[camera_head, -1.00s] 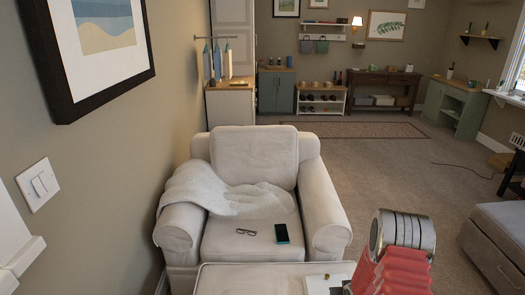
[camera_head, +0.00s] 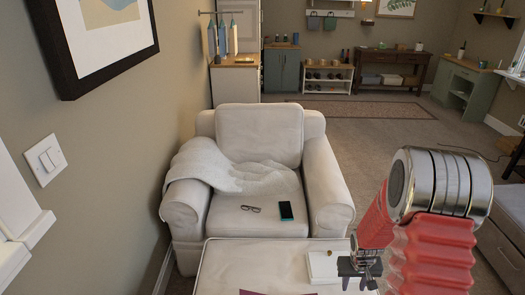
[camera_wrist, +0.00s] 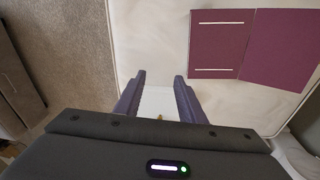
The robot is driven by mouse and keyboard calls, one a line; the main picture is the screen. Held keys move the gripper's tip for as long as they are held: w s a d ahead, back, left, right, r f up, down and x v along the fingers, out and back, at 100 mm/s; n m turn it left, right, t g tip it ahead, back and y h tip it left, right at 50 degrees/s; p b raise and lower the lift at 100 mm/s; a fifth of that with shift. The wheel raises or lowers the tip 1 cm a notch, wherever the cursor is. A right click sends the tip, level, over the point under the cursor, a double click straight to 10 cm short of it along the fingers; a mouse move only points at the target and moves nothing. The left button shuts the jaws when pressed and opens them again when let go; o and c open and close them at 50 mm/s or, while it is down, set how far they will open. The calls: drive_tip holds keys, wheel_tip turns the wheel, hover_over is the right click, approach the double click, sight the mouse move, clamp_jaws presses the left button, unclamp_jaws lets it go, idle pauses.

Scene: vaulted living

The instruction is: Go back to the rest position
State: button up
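My gripper (camera_head: 360,268) is at the lower right in the head view, at the end of my red arm, above the right part of a cream ottoman (camera_head: 222,268). In the wrist view my gripper (camera_wrist: 160,78) shows two dark fingers standing apart with nothing between the tips. Below them is the cream top of the ottoman and a white item (camera_wrist: 158,100), partly hidden by the fingers and gripper body. The white item (camera_head: 322,266) also shows beside the gripper in the head view, with a small brass-coloured thing on it.
A maroon folder (camera_wrist: 250,48) lies on the ottoman. A cream armchair (camera_head: 258,135) behind it holds a throw (camera_head: 225,170), glasses (camera_head: 250,208) and a phone (camera_head: 286,211). A wall is close on the left. Open carpet (camera_head: 370,150) lies behind and right of the armchair.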

drive_tip(key=s+a+r+t, duration=0.1)
drive_tip(key=s+a+r, duration=0.4)
drive_tip(key=r, duration=0.7)
drive_tip(key=s+a+r+t, duration=0.2)
drive_tip(key=s+a+r, duration=0.2)
drive_tip(key=s+r, duration=0.4)
drive_tip(key=s+a+r+n+t+y, duration=0.1)
drive_tip(key=s+a+r, duration=0.4)
drive_tip(key=r, duration=1.2)
drive_tip(key=shift+s+a, duration=0.35)
drive_tip(key=shift+s, duration=0.7)
drive_tip(key=shift+c, duration=0.6)
drive_tip(key=shift+s, duration=0.1)
